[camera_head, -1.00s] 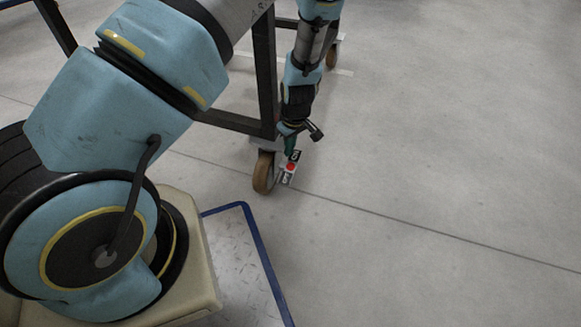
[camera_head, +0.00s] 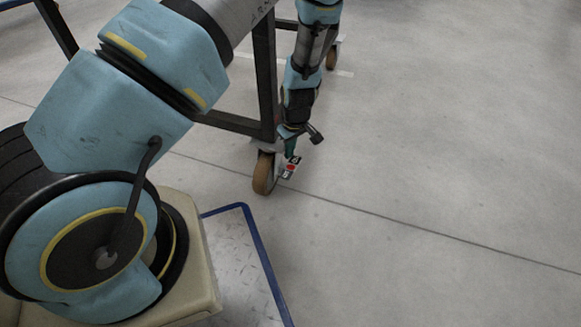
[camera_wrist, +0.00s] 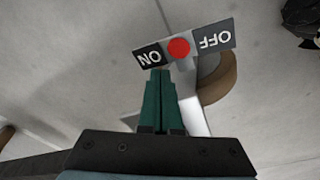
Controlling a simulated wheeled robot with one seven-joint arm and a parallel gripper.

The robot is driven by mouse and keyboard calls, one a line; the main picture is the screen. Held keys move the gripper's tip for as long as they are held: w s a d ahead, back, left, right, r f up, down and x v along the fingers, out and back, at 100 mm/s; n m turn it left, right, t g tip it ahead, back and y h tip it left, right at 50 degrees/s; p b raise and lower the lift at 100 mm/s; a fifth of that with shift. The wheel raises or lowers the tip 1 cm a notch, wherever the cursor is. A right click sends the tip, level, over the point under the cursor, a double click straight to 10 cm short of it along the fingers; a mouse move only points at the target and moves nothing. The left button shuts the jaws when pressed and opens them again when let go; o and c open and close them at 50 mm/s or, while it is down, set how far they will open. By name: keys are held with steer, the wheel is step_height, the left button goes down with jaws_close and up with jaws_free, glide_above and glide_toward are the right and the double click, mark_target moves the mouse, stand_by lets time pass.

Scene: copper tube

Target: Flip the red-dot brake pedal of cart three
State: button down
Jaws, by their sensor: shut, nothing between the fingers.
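The brake pedal (camera_wrist: 181,50) with a red dot sits beside a brown caster wheel (camera_wrist: 217,77). In the wrist view its dark ON end is at the left and its grey OFF end at the right, both words upside down. The pedal also shows small and tilted in the head view (camera_head: 291,167), beside the wheel (camera_head: 264,172). My gripper (camera_wrist: 159,73) has its green fingers shut, with the tips by the ON end. Whether they touch it I cannot tell. In the head view my gripper (camera_head: 291,148) is just above the pedal.
The dark cart frame (camera_head: 264,75) rises above the caster, with another wheel (camera_head: 332,56) farther back. A blue-edged platform (camera_head: 245,260) is in front. The grey floor (camera_head: 440,150) to the right is clear. A dark object (camera_wrist: 302,20) is at the wrist view's upper right.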

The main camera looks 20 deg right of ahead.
step_height(320, 180, up, 7)
steer(key=p, duration=0.6)
steer(key=shift+f, duration=0.2)
